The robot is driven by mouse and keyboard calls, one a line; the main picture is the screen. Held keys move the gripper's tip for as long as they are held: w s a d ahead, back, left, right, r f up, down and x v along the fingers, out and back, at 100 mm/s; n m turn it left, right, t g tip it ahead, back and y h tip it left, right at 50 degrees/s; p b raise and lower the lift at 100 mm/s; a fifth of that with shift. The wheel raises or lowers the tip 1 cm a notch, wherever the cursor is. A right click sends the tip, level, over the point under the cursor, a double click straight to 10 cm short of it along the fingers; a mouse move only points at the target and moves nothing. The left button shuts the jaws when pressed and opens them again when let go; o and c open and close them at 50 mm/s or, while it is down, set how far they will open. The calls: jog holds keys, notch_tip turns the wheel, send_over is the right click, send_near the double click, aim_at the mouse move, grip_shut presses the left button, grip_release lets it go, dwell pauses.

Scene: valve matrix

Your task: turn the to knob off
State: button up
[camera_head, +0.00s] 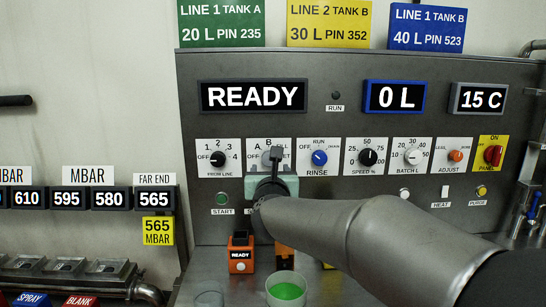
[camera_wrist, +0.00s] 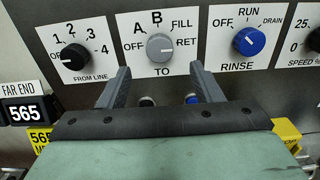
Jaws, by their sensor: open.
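The TO knob (camera_wrist: 160,46) is a grey round knob on a white plate marked OFF, A, B, FILL and RET, seen in the wrist view. My gripper (camera_wrist: 160,70) is open and empty. Its two fingers point at the panel, one to the left and one to the right of the knob, with the tips showing a little below it. I see no contact. In the head view my gripper (camera_head: 276,160) covers most of the TO plate and hides the knob.
The black FROM LINE knob (camera_wrist: 73,56) is on the left and the blue RINSE knob (camera_wrist: 248,41) on the right, both close by. Below the panel are an orange READY box (camera_head: 241,256) and a cup of green liquid (camera_head: 286,291).

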jog(key=w+p, duration=0.2)
jog(key=w, duration=0.6)
jog(key=shift+w+a, duration=0.3)
jog(key=shift+a, duration=0.1)
jog(key=c, duration=1)
